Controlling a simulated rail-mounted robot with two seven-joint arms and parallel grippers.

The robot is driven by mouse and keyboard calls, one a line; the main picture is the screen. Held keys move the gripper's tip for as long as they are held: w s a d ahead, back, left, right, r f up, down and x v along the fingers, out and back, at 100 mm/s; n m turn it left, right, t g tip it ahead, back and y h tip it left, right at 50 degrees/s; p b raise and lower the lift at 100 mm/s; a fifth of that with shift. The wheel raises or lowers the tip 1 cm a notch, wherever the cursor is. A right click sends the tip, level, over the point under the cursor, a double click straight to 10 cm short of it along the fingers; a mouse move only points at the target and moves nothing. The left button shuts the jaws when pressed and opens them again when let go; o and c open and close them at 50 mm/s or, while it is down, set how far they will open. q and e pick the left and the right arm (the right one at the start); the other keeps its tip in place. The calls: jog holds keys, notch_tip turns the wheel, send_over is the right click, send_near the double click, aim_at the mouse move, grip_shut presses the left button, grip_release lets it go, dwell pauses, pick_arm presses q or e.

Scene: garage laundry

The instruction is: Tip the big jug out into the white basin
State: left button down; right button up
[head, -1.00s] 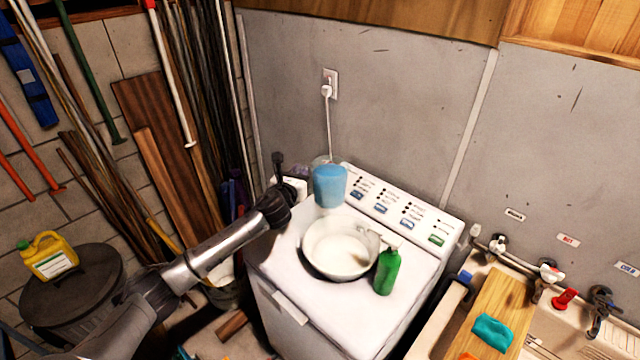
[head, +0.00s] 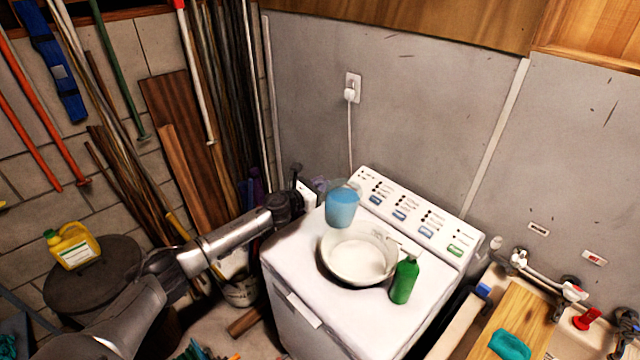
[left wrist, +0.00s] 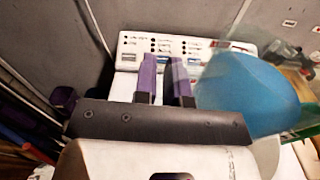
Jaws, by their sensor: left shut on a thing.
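The big jug (head: 342,208) is clear with blue liquid in it. In the head view it is over the washer top, just behind the white basin (head: 330,268), overlapping its back rim. My left gripper (head: 314,191) reaches in from the left and is shut on the jug, apparently at its handle side. The exact grip is hidden. In the left wrist view the purple fingers (left wrist: 164,78) are close together, with the blue jug (left wrist: 252,92) to their right. The basin looks pale inside, with no blue showing. My right gripper is not in view.
A green bottle (head: 405,280) stands at the basin's right edge on the washer (head: 345,325). The control panel (head: 420,220) rises behind. A sink with a wooden board (head: 515,325) is at right. A yellow jug (head: 72,245) sits on a dark bin at left.

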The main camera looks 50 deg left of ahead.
aim_at(340, 180)
pick_arm(q)
jog(key=r+m+p, duration=0.1)
jog(key=m+p, duration=0.1)
jog(key=p, duration=0.1)
jog(key=d+r+m+g+p, duration=0.1)
jog(key=m+p, duration=0.2)
jog(key=d+r+m+y+p, duration=0.1)
jog(key=m+p, duration=0.2)
jog(key=p, duration=0.1)
jog(key=shift+w+g, duration=0.25)
jog(key=shift+g, duration=0.05)
jog(key=shift+w+d+m+g+y+p, duration=0.15)
jog(key=shift+w+d+m+y+p, duration=0.05)
jog(key=shift+d+m+p, duration=0.65)
jog(key=shift+w+d+m+g+y+p, duration=0.2)
jog(key=shift+d+m+p, duration=0.4)
jog(key=shift+p, duration=0.3)
jog(key=shift+w+d+r+m+p, duration=0.1)
jog(key=shift+d+r+m+p, duration=0.65)
jog(key=shift+p, duration=1.2)
jog(key=shift+w+d+r+m+y+p, duration=0.3)
jog(key=shift+d+m+p, duration=0.3)
jog(key=shift+d, duration=0.4)
jog(key=shift+w+d+r+m+y+p, duration=0.2)
jog(key=shift+d+r+m+y+p, duration=0.25)
jog(key=shift+d+m, duration=0.45)
jog(key=shift+w+d+r+m+y+p, duration=0.25)
jog(key=shift+d+m+p, duration=0.3)
jog(key=shift+d, duration=0.85)
